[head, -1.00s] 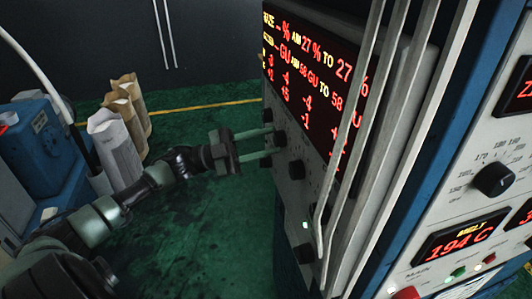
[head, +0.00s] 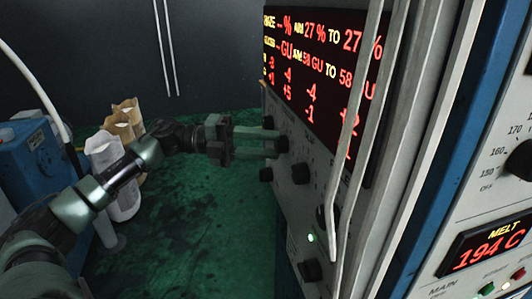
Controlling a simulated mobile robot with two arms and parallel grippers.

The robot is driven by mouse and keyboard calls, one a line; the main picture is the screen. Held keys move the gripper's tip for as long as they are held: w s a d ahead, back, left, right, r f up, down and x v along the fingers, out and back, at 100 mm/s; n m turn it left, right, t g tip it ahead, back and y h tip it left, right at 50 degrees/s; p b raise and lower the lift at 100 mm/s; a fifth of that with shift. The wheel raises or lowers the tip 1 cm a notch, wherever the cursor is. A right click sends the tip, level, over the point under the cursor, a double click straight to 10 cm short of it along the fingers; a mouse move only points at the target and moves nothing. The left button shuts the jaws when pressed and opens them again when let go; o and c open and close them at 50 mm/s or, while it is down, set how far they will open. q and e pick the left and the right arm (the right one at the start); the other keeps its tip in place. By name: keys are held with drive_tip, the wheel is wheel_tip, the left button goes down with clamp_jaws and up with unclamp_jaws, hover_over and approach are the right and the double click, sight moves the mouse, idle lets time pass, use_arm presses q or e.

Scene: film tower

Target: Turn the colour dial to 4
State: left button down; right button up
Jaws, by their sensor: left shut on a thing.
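My left gripper (head: 276,144) reaches in from the left, its two pale green fingers shut on a black dial (head: 283,145) on the grey panel (head: 318,185). One finger is above the dial and one below. The dial's label and pointer are too small or hidden, so I cannot read its setting or tell whether it is the colour dial. More black dials sit nearby, one at the upper left (head: 268,122) and one lower right (head: 300,173). The red display (head: 325,85) above shows haze and GU lines and rows of signed numbers. My right gripper is not in view.
Pale upright bars (head: 358,130) cross in front of the panel's right side. A cabinet with a MELT readout of 194 C (head: 488,248) stands at the right. Paper sacks (head: 110,155) and a blue machine (head: 30,155) stand left. Green floor (head: 190,225) is open below the arm.

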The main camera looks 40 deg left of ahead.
use_arm(q)
drive_tip(key=shift+m+y+b, duration=0.3)
drive_tip(key=shift+m+b, duration=0.15)
drive_tip(key=shift+m, duration=0.55)
drive_tip(key=c, duration=1)
unclamp_jaws()
drive_tip(key=shift+r, duration=0.1)
